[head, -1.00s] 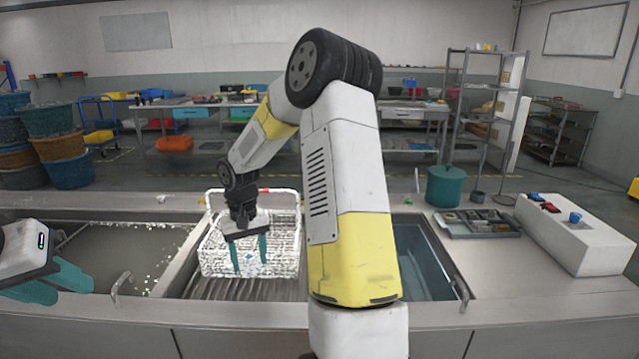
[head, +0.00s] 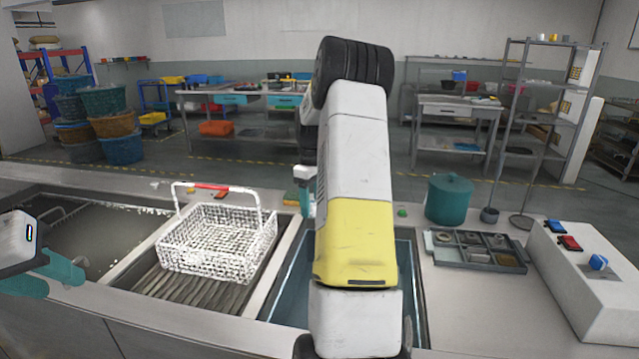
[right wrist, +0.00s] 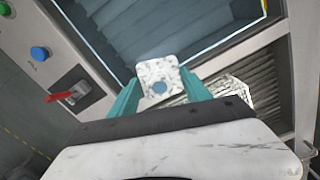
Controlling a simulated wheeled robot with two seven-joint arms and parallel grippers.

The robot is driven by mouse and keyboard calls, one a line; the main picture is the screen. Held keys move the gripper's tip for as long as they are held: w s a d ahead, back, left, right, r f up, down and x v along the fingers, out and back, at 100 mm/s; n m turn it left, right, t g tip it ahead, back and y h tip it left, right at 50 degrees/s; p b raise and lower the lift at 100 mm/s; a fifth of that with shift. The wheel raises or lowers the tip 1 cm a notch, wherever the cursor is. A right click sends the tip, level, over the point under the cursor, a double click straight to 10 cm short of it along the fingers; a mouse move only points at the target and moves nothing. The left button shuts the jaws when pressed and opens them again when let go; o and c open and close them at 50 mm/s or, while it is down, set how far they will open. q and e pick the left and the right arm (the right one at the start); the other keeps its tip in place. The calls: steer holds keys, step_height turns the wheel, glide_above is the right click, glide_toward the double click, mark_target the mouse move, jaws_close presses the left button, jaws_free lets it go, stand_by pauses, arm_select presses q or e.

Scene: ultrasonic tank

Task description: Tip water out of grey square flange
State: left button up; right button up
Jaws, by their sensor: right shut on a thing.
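The grey square flange (right wrist: 158,72) shows in the right wrist view as a pale mottled plate with rounded corners and a blue round patch in its middle. I cannot tell whether that patch is water or an opening. My right gripper (right wrist: 160,93) is shut on the flange, with a teal finger at each side. In that view the flange appears against the dark tank. In the head view my right arm hides the gripper and flange. My left gripper (head: 55,278) is open and empty at the far left, over the counter's front.
The white wire basket (head: 215,245) with a red-gripped handle stands on the slatted drain (head: 185,292). A water tank (head: 285,285) lies right of it, another tank (head: 90,235) left. A parts tray (head: 475,262), teal bin (head: 449,200) and button box (head: 585,275) are at right.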

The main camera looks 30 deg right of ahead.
steer(key=s+d+r+n, duration=0.2)
steer(key=d+r+n, duration=0.2)
steer(key=d, duration=0.7)
steer(key=f+n+t+h, duration=0.1)
steer(key=n+h, duration=0.1)
steer(key=h, duration=0.4)
steer(key=a+f+n+t+h, duration=0.1)
steer(key=n+t+h, duration=0.1)
steer(key=h, duration=0.4)
steer(key=a+f+n+t+h, duration=0.1)
steer(key=n+t+h, duration=0.1)
steer(key=h, duration=0.5)
steer(key=shift+s+a+f+n, duration=0.15)
steer(key=shift+s+a+n, duration=0.15)
steer(key=shift+n, duration=0.4)
